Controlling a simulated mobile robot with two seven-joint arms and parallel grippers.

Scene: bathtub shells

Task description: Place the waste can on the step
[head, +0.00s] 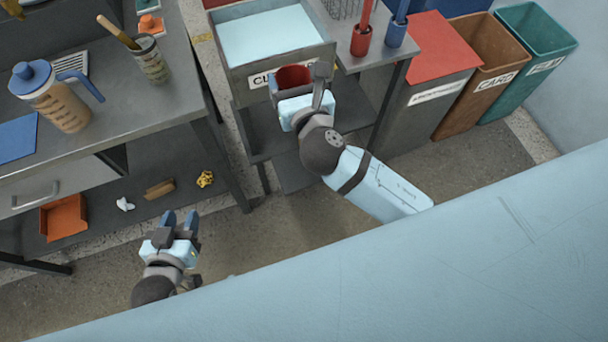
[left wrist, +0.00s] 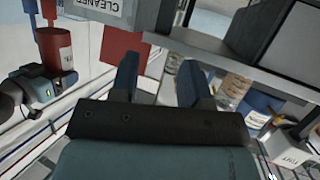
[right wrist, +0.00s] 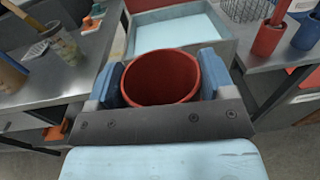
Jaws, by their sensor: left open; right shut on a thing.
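The red waste can (head: 294,76) is held by my right gripper (head: 299,92) in front of the tray with the "CL..." label. In the right wrist view the can (right wrist: 160,78) stands between the two blue fingers (right wrist: 160,80), its open rim facing up. It also shows in the left wrist view (left wrist: 55,48). My left gripper (head: 180,222) is open and empty, low in front of the left bench. A low grey flat surface (head: 294,176) lies beneath the right arm; I cannot tell if it is the step.
The labelled tray (head: 265,35) sits behind the can. Red, brown and green bins (head: 520,45) stand at the right. The left bench (head: 110,80) holds a jug and a cup. Its lower shelf has an orange bin (head: 63,217) and crumpled scraps. The floor (head: 270,225) in front is clear.

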